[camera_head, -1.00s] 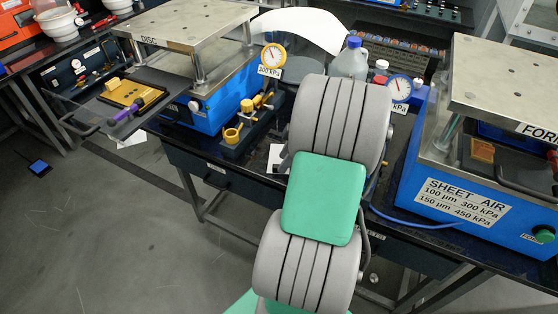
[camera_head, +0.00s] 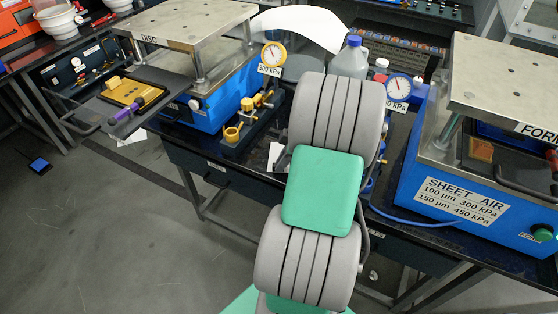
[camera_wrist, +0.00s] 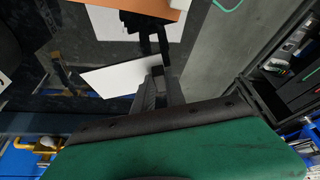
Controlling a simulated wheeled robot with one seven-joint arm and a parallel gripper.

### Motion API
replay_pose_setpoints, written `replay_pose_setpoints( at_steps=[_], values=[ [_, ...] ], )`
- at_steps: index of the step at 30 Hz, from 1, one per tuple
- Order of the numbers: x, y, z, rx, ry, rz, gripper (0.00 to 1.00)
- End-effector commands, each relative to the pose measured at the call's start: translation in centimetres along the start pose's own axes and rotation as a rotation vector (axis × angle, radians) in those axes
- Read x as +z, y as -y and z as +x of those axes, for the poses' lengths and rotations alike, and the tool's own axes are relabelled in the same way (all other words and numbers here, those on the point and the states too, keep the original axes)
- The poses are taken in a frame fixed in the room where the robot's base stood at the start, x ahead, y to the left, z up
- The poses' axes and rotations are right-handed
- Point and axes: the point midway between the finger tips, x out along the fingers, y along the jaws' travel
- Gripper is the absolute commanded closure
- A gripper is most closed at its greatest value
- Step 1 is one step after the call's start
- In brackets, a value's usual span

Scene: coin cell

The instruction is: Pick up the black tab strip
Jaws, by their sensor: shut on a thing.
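In the wrist view my gripper (camera_wrist: 158,78) is shut, with its dark fingers reaching up from the green palm. A narrow black piece, which looks like the black tab strip (camera_wrist: 164,40), stands out beyond the fingertips and is held between them. Its outline is hard to separate from the dark glossy surface behind it. A white sheet (camera_wrist: 112,78) lies just left of the fingertips. In the head view my own arm hides the gripper and the strip.
A blue DISC press (camera_head: 205,112) stands left and a blue SHEET press (camera_head: 455,200) right on the dark bench. Yellow-fitted gear (camera_head: 240,125), gauges and a bottle (camera_head: 350,58) crowd the space between. An orange-brown piece (camera_wrist: 150,8) and another white sheet (camera_wrist: 108,22) lie beyond the gripper.

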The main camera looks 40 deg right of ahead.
Motion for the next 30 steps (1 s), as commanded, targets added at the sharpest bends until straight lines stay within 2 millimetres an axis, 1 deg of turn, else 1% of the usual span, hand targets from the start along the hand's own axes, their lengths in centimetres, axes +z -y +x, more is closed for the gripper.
replay_pose_setpoints(
  at_steps=[12,17,20,23,26,27,30],
  values=[
    [0.0,0.0,-0.1,0.001,0.000,0.000,1.00],
    [-0.4,-0.1,-1.1,0.004,0.000,-0.002,1.00],
    [-0.9,-0.2,-2.5,0.006,0.001,-0.002,1.00],
    [-1.0,1.3,-5.0,0.008,0.001,0.000,1.00],
    [-1.0,3.4,-8.1,0.010,0.002,0.002,1.00],
    [-1.0,4.2,-9.4,0.010,0.003,0.002,1.00],
    [0.0,7.1,-11.2,0.007,0.003,0.006,1.00]
  ],
)
